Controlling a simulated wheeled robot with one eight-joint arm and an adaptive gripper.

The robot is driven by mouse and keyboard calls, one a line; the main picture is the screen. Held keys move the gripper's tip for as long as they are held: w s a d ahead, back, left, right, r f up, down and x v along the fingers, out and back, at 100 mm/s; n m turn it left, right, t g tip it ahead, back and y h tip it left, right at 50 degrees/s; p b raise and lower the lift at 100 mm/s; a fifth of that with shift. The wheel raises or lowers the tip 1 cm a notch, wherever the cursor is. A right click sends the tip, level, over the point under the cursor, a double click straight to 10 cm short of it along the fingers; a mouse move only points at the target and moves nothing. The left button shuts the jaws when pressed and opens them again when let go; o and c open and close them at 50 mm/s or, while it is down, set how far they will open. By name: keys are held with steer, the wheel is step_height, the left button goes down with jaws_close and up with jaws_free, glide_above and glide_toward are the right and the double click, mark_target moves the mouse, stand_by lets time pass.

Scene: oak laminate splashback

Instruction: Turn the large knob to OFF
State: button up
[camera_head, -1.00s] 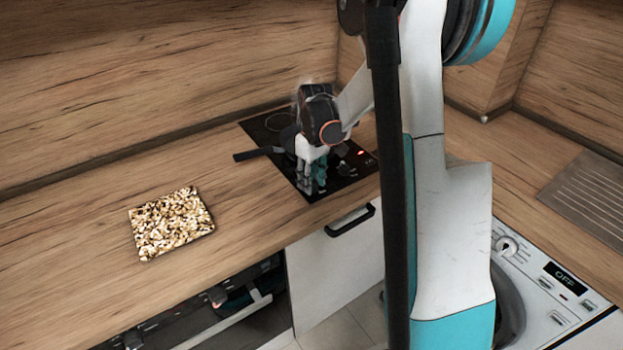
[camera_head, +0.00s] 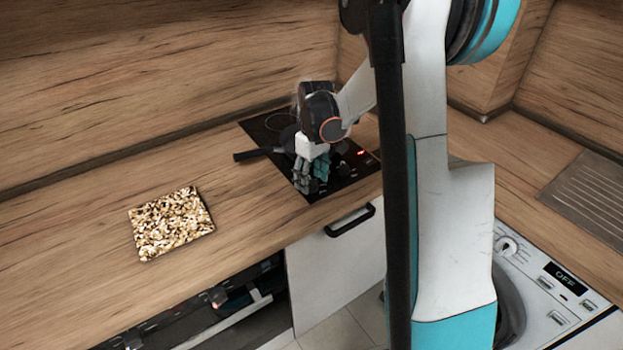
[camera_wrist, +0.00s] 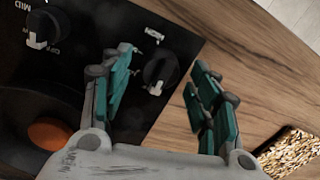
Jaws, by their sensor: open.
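The black cooktop (camera_head: 268,130) is set in the wooden counter. In the wrist view it carries two dark round knobs with pale pointers. One knob (camera_wrist: 160,69) is near the cooktop's edge, and another knob (camera_wrist: 43,27) is at the upper left beside printed words including "MID". I cannot tell for sure which is the large one. My gripper (camera_wrist: 160,80) is open, with its teal fingers on either side of the knob near the edge and apart from each other. Contact is not clear. In the head view my gripper (camera_head: 311,178) is low over the cooktop's front and hides part of it.
A dark pan (camera_wrist: 30,108) with an orange spot is beside my left finger in the wrist view; its handle (camera_head: 252,154) points left in the head view. A speckled board (camera_head: 170,223) lies on the counter. A washing machine showing "OFF" (camera_head: 566,278) stands lower right.

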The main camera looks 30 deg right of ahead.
step_height(320, 180, up, 11)
steer(key=shift+d+r, duration=0.2)
steer(key=shift+d, duration=0.15)
steer(key=shift+r, duration=0.1)
stand_by(0.4)
